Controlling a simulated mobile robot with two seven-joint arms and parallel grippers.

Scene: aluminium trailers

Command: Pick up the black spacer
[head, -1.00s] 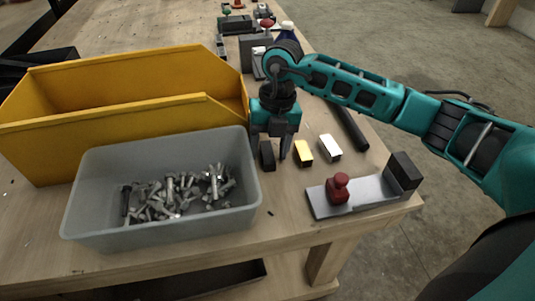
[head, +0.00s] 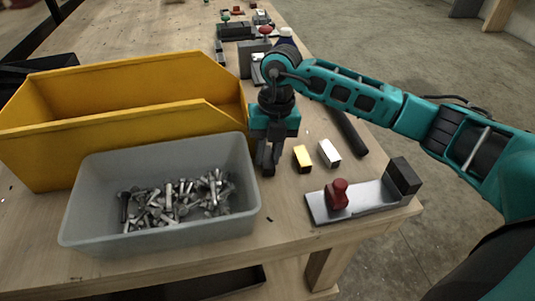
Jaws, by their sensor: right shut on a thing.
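The black spacer (head: 266,167) is a small dark block at the right side of the grey bin, mostly hidden between the fingers of my right gripper (head: 269,160). My right gripper points down and is shut on it. Dark fingers and dark block blend, so I cannot tell whether the spacer touches the table or is slightly above it. A yellow spacer (head: 302,158) and a silver-white spacer (head: 329,153) lie on the table just right of the gripper. My left gripper is not in view.
A grey bin (head: 165,147) with several bolts stands close left of the gripper. A yellow bin (head: 120,75) stands behind it. A metal plate (head: 370,195) with a red knob and black block lies at the right front. A black bar (head: 350,132) lies near the right edge.

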